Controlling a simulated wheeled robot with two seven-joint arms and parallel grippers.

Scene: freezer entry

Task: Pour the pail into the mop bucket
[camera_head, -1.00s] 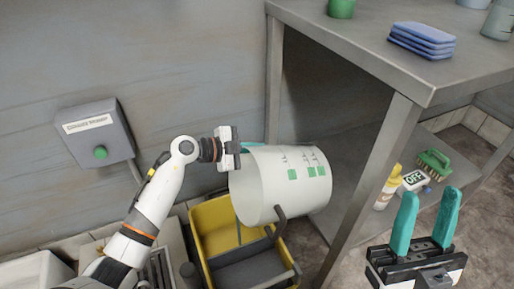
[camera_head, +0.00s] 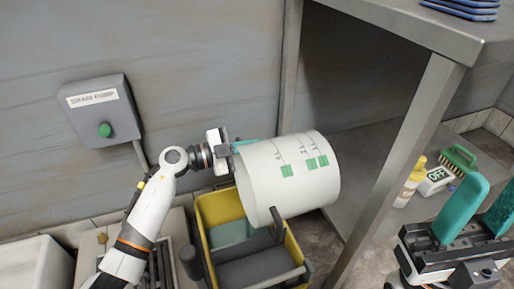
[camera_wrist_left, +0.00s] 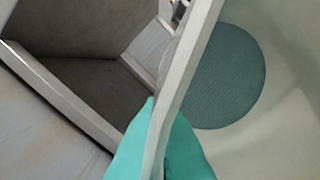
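The white pail (camera_head: 288,175) with green marks lies tilted on its side above the mop bucket, its mouth toward the left. My left gripper (camera_head: 234,148) is shut on the pail's rim; in the left wrist view the teal fingertips (camera_wrist_left: 160,150) pinch the rim from both sides. Inside the pail, the left wrist view shows a round teal-grey patch (camera_wrist_left: 222,78). The yellow mop bucket (camera_head: 207,213) stands below, with a grey wringer and teal-grey liquid showing in it. My right gripper (camera_head: 482,212) is open and empty at the right edge.
A steel table (camera_head: 435,95) stands close on the right of the pail. Its lower shelf holds a yellow-capped bottle (camera_head: 409,186), a green brush (camera_head: 459,157) and an OFF sign (camera_head: 435,180). A wall box with a green button (camera_head: 104,130) is at left.

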